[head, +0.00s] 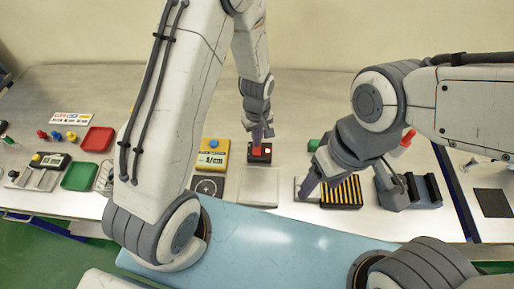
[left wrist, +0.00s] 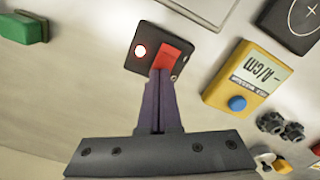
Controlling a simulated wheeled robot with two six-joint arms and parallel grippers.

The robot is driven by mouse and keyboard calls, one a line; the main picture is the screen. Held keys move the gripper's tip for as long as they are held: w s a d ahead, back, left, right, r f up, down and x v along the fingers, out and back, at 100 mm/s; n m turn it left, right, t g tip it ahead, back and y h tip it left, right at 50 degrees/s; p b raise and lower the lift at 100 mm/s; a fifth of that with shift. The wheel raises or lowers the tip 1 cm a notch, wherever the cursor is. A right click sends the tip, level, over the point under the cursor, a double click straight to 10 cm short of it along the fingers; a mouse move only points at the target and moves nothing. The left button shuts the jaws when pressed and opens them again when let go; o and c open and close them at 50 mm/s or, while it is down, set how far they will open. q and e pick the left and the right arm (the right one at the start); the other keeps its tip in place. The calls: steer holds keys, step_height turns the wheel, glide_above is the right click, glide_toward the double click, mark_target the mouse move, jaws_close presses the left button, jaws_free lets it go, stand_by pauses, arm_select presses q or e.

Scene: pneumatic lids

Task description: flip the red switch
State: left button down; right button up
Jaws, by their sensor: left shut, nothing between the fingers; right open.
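The red switch (head: 257,152) is a red rocker on a small black box (head: 266,157) with a round white lamp beside it, on the table at the middle. In the left wrist view the red rocker (left wrist: 176,52) shows just beyond my left fingertips. My left gripper (head: 258,138) is shut and empty, its purple fingers pointing down at the rocker. The fingertips (left wrist: 160,72) overlap the rocker's near end; I cannot tell whether they touch it. The rocker's near end is partly hidden. My right gripper (head: 308,186) is open, right of the box, above the table near a striped block.
A yellow meter (head: 213,153) stands left of the switch box. A green block (head: 314,145) is to its right. The black-and-yellow striped block (head: 342,191) and a dark grey device (head: 408,191) stand right. Red (head: 97,139) and green (head: 80,176) trays lie far left.

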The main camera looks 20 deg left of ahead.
arm_select(q)
steer(key=shift+f, duration=0.25)
steer(key=shift+r, duration=0.1)
step_height(320, 180, up, 7)
steer(key=p, duration=0.5)
steer(key=shift+p, duration=0.35)
steer(key=shift+d, duration=0.1)
steer(key=s+d+r+m+b, duration=0.5)
steer(key=s+d+r+m, duration=0.1)
steer(key=s+r, duration=0.1)
steer(key=s+d+r+m+h+b, duration=0.1)
steer(key=s+r+m+b, duration=0.3)
steer(key=s+m, duration=0.5)
steer(key=s, duration=0.4)
steer(key=shift+s+d, duration=0.35)
steer(key=shift+d, duration=0.05)
